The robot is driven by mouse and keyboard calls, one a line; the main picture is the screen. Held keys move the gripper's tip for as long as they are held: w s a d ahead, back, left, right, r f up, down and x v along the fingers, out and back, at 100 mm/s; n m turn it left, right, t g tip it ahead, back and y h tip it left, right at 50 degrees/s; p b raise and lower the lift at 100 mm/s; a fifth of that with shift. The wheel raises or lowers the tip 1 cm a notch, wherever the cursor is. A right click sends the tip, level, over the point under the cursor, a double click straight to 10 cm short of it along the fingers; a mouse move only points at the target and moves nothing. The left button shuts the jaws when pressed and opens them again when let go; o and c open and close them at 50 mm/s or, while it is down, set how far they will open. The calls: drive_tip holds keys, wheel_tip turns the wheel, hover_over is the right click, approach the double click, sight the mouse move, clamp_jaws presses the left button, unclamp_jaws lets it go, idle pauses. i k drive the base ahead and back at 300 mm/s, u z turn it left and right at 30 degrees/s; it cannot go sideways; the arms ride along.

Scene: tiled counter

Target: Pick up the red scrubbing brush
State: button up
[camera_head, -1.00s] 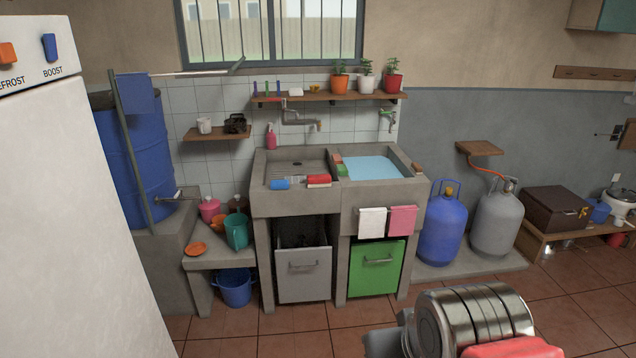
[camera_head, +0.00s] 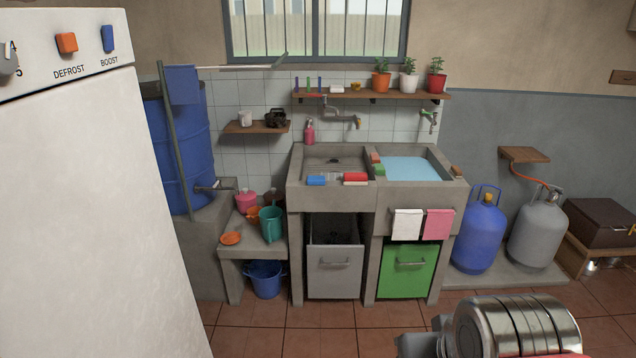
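A red scrubbing brush (camera_head: 355,177) lies on the front ledge of the left basin of the concrete sink (camera_head: 330,195). A blue brush or block (camera_head: 316,181) lies to its left on the same ledge. My arm shows at the bottom right of the view, low and well apart from the sink. My gripper's fingertips are not visible, so I cannot see whether it is open or shut.
The right basin holds blue water (camera_head: 408,169). White and pink cloths (camera_head: 438,224) hang at its front. A grey bin (camera_head: 334,270) and a green bin (camera_head: 407,266) stand below. A white appliance (camera_head: 80,210) fills the left. Tiled floor (camera_head: 330,325) in front is clear.

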sight(348, 178)
drive_tip(key=u, duration=0.2)
drive_tip(key=i, duration=1.65)
drive_tip(key=u, duration=0.3)
drive_tip(key=i, duration=1.2)
drive_tip(key=u, duration=0.05)
